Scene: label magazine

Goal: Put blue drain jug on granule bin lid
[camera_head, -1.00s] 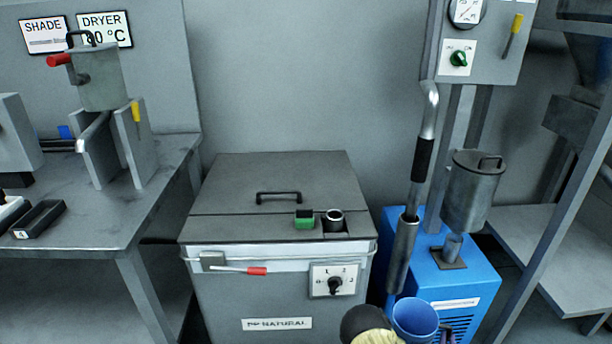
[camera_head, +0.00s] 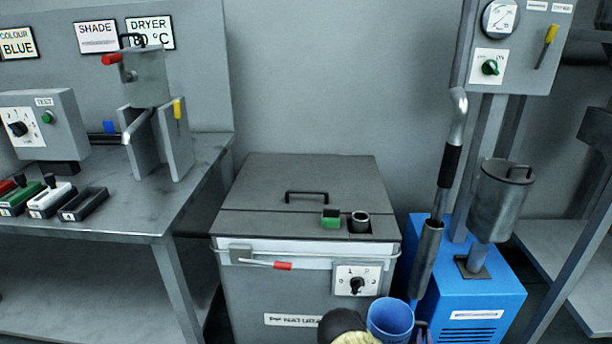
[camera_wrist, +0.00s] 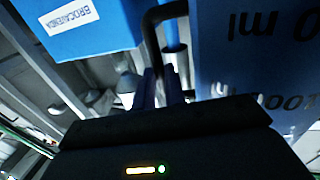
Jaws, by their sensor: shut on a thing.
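The blue drain jug (camera_head: 390,318) shows at the bottom of the head view, its open mouth up, in front of the bin's right side. In the wrist view its blue wall with printed markings (camera_wrist: 235,60) fills the right, and its dark handle (camera_wrist: 152,30) runs between the fingers. My gripper (camera_wrist: 162,88) is shut on that handle; in the head view it is mostly hidden. The granule bin lid (camera_head: 265,180) is flat and grey, with a black handle. The jug is apart from the lid, nearer to me.
On the bin's top front strip are a green-and-black block (camera_head: 331,218) and a round pipe opening (camera_head: 360,220). A suction pipe (camera_head: 428,255) and blue machine (camera_head: 470,290) stand right of the bin. A workbench (camera_head: 190,200) stands left. The lid's broad rear part is clear.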

